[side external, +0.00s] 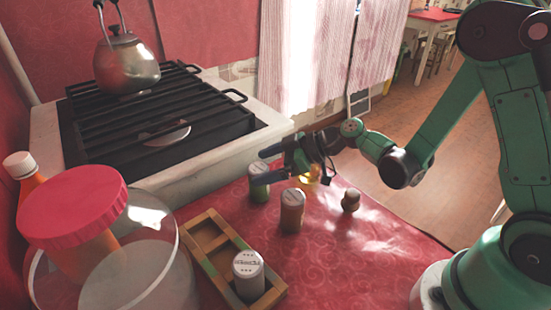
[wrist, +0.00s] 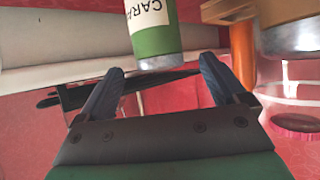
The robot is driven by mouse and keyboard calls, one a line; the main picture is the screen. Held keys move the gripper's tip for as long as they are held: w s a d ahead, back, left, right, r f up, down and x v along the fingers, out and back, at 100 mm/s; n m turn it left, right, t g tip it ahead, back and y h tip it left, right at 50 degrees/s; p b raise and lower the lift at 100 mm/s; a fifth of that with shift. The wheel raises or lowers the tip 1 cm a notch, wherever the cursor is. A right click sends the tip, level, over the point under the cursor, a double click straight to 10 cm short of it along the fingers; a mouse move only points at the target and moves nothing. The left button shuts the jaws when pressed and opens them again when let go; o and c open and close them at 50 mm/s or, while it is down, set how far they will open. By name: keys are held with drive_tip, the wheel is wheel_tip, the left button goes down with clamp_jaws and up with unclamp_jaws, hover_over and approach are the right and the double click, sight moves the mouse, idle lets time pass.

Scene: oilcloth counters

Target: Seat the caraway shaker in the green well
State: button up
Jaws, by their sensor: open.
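The caraway shaker (side external: 259,185) is green with a pale cap and stands upright on the red counter; its label, partly cut off, shows in the wrist view (wrist: 152,28). My gripper (side external: 266,165) is open beside it. In the wrist view my gripper (wrist: 161,66) has its two fingers apart, with the shaker ahead between their lines; contact cannot be told. The wooden tray (side external: 206,221) with wells lies nearer the camera, to the left. A grey-topped shaker (side external: 248,278) stands in its near end.
A brown shaker (side external: 292,212) stands close to the right of the caraway shaker. A small egg-shaped object (side external: 350,200) is farther right. A large red-lidded jar (side external: 72,205) and an orange bottle (side external: 25,178) stand left. The stove (side external: 160,115) with a kettle (side external: 126,62) is behind.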

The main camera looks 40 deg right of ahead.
drive_tip(key=shift+a, duration=0.1)
clamp_jaws()
idle(0.4)
wheel_tip(320, 180, up, 19)
drive_tip(key=s+a+r+n+g+y, duration=0.1)
drive_tip(key=s+a+n+g+y, duration=0.15)
drive_tip(key=a+n+g, duration=0.35)
drive_tip(key=s+a+n+g, duration=0.5)
drive_tip(key=a+n+g, duration=0.2)
drive_tip(key=n+g, duration=0.1)
wheel_tip(320, 180, down, 19)
drive_tip(key=shift+w, duration=0.15)
